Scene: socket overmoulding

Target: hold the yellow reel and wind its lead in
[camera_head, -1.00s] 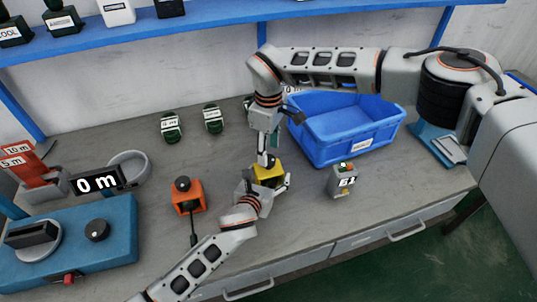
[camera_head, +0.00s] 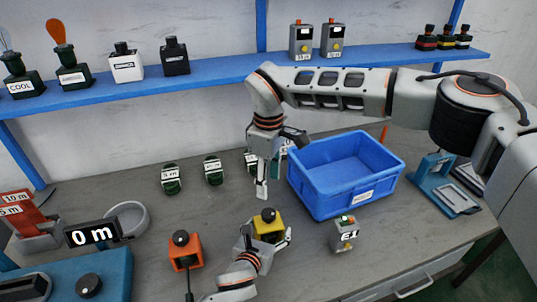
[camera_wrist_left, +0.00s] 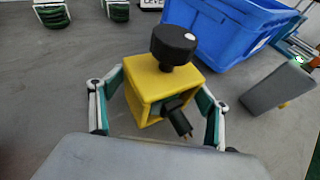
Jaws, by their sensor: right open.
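The yellow reel (camera_head: 268,228), a yellow box with a black knob on top, stands on the bench. In the left wrist view the reel (camera_wrist_left: 158,88) sits between both finger pads. A short dark plug end (camera_wrist_left: 177,120) sticks out of its front; no longer lead shows. My left gripper (camera_head: 266,240) is shut on the reel from the near side; it also shows in the left wrist view (camera_wrist_left: 160,100). My right gripper (camera_head: 262,187) hangs empty and open above the bench, behind the reel and apart from its knob.
An orange reel (camera_head: 185,252) with a dark lead stands left of the yellow one. A blue bin (camera_head: 345,195) is behind right, and a grey meter box (camera_head: 344,235) is to the right. A display (camera_head: 91,233) reads 0 m. Several green coils (camera_head: 213,171) lie behind.

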